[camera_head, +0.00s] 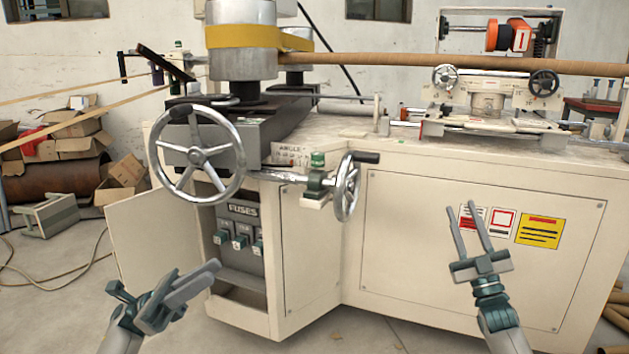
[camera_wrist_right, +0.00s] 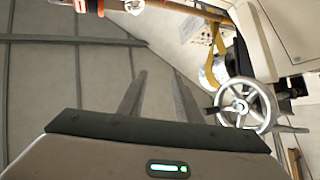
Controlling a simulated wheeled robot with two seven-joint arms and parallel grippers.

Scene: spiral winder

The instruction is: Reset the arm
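My left gripper (camera_head: 199,278) is at the lower left of the head view, in front of the open fuse cabinet. Its fingers are seen edge-on and overlap, so the gap between them is unclear. My right gripper (camera_head: 464,212) is in front of the machine's cream panel, with its two fingers pointing up and apart. It is open and empty. In the right wrist view its fingers (camera_wrist_right: 157,95) also stand apart with nothing between them. Neither gripper visibly touches the machine.
The spiral winder (camera_head: 400,200) fills the middle and right. A large handwheel (camera_head: 196,153) and a smaller handwheel (camera_head: 346,188) stick out at its front. A cabinet door (camera_head: 150,245) stands open at left. Cardboard boxes (camera_head: 70,140) lie behind.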

